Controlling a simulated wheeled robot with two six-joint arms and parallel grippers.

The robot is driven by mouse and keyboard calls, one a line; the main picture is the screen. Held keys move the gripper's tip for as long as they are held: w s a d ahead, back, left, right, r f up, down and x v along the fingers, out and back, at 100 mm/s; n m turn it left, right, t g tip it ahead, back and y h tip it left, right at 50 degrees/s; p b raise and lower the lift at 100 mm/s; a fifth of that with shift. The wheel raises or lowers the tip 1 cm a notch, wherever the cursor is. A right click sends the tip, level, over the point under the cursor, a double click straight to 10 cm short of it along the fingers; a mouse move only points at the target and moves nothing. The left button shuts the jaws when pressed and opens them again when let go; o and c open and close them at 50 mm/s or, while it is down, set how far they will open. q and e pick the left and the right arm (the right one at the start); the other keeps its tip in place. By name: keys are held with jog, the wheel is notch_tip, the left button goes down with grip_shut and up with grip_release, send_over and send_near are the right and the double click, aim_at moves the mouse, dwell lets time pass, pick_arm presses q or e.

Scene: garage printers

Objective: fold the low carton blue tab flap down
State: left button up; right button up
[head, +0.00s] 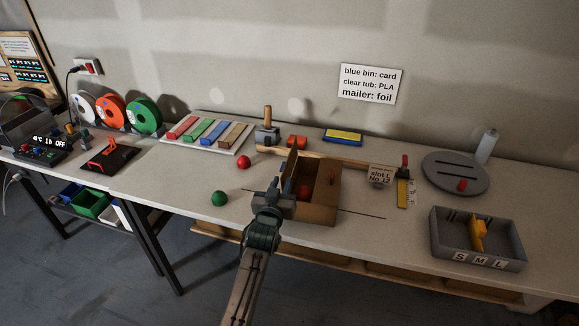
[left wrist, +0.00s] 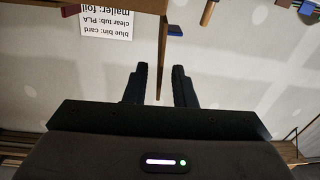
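The low brown carton (head: 318,212) sits near the front edge of the bench, with a dark red interior and a reddish item inside. One flap (head: 291,162) stands up at its left side. My left gripper (head: 277,197) is at the carton's left side and covers part of it. In the left wrist view the gripper (left wrist: 160,88) is open, with a thin brown panel (left wrist: 163,55), seen edge-on, between the fingers and gaps on both sides. A small blue patch (left wrist: 175,31) shows beside the panel's top; I cannot tell if it is the tab. My right gripper is not in view.
A red ball (head: 243,162) and a green ball (head: 219,198) lie left of the carton. A wooden bar (head: 335,158) lies behind it. A grey S/M/L tray (head: 478,239) and a round grey disc (head: 455,171) are at right. Bench space between carton and tray is mostly clear.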

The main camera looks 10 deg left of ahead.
pick_arm(q)
grip_shut()
jog(key=shift+d+r+m+p, duration=0.1)
jog(key=shift+d+m+p, duration=0.2)
jog(key=shift+m+p, duration=0.3)
jog(key=shift+d+f+m+p, duration=0.15)
jog(key=shift+d+m+p, duration=0.25)
jog(key=shift+m, duration=0.45)
jog(key=shift+d+f+m+p, duration=0.15)
jog(key=shift+d+m+p, duration=0.2)
jog(key=shift+m, duration=0.5)
jog(key=d+m, duration=0.1)
jog(key=m, duration=0.1)
jog(key=f+m, duration=0.1)
jog(key=m, duration=0.1)
jog(key=shift+d, duration=0.4)
jog(key=shift+c, duration=1)
grip_release()
